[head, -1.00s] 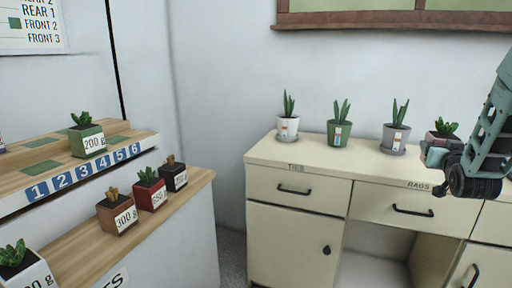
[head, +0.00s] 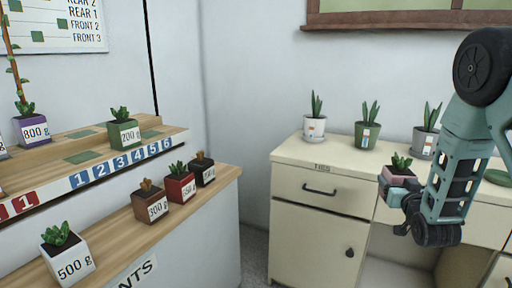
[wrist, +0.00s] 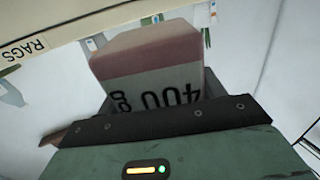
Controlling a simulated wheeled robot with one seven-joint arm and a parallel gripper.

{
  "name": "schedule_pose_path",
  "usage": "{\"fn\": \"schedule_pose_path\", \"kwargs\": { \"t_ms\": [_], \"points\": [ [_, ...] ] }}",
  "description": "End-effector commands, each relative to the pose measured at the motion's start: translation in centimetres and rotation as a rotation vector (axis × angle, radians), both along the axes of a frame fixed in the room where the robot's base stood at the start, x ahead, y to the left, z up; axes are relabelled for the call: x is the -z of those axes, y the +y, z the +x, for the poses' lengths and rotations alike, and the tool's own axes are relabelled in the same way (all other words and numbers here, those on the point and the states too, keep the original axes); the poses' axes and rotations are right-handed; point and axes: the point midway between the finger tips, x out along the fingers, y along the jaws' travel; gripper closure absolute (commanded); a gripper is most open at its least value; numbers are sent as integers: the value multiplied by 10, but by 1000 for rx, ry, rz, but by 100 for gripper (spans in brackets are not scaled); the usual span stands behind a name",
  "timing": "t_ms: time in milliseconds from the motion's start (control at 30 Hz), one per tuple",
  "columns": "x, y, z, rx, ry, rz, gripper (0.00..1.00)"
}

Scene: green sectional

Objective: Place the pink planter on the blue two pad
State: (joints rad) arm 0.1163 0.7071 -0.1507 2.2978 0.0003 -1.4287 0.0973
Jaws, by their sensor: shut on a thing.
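The pink planter (head: 398,181) with a small green plant is in my gripper (head: 392,192), in front of the cream cabinet at right. In the wrist view the planter (wrist: 150,62) fills the space beyond the gripper, its 400 g label upside down. The fingertips are mostly hidden. The blue label 2 (head: 98,170) is on the front edge of the upper wooden shelf at left. A bare green pad (head: 80,158) lies behind labels 1 and 2; I cannot tell exactly which number it matches. The gripper is far right of it.
A green 200 g planter (head: 124,134) and a purple 800 g planter (head: 33,130) stand on the upper shelf. The lower shelf (head: 112,232) holds several planters, including a white 500 g one (head: 67,262). Potted plants stand on the cream cabinet (head: 300,158).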

Motion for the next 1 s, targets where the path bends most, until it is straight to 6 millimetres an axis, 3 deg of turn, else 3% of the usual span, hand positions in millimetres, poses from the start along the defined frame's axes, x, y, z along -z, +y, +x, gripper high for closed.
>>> {"fn": "schedule_pose_path", "kwargs": {
  "t_ms": [33, 200, 500, 867, 1000],
  "points": [
    [14, 24, 2, -42, 5, 0, 73],
    [43, 80, 1, -134, 2, 0, 73],
    [75, 140, -11, -240, 2, 0, 73],
    [20, 136, -9, -232, -3, 0, 73],
    [-10, 136, -9, -232, -3, 0, 73]
  ]
}}
